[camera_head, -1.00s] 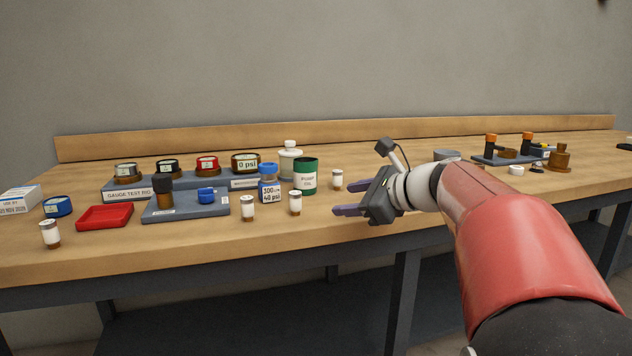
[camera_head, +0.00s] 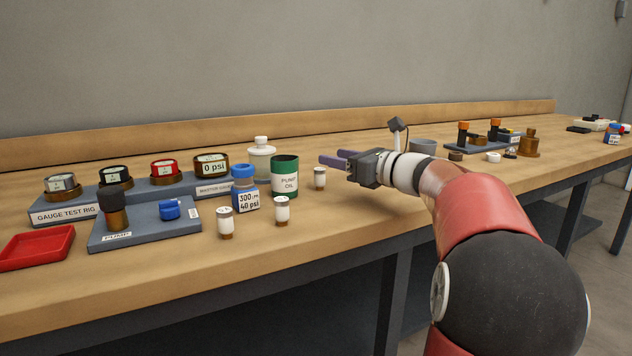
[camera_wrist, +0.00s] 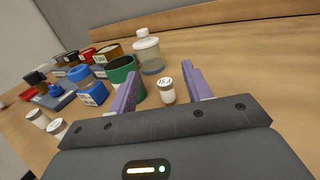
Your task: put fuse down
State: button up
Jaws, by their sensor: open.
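A small fuse (camera_head: 319,178) with a white label and brown base stands upright on the bench, right of the green pump oil can (camera_head: 285,177). In the wrist view the fuse (camera_wrist: 166,91), marked "15 A", shows between my two purple fingers, apart from both. My gripper (camera_head: 331,158) is open and empty. In the head view its fingers point left and show above and to the right of the fuse. Two similar fuses, one (camera_head: 225,223) and another (camera_head: 282,211), stand near the front edge.
The gauge test rig (camera_head: 80,208), pump plate (camera_head: 145,230), blue-capped bottle (camera_head: 245,188) and red tray (camera_head: 38,248) are at left. A white-lidded jar (camera_head: 262,162) stands behind the can. A grey cup (camera_head: 423,146) is behind my wrist. Bench surface in front of my gripper is clear.

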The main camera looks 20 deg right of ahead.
aim_at(315, 169)
notch_tip(315, 169, down, 4)
jog(key=shift+r, duration=0.2)
jog(key=shift+w+a+f, duration=0.1)
jog(key=shift+w+a, duration=0.1)
jog(key=shift+w, duration=0.05)
jog(key=x, duration=0.7)
grip_shut()
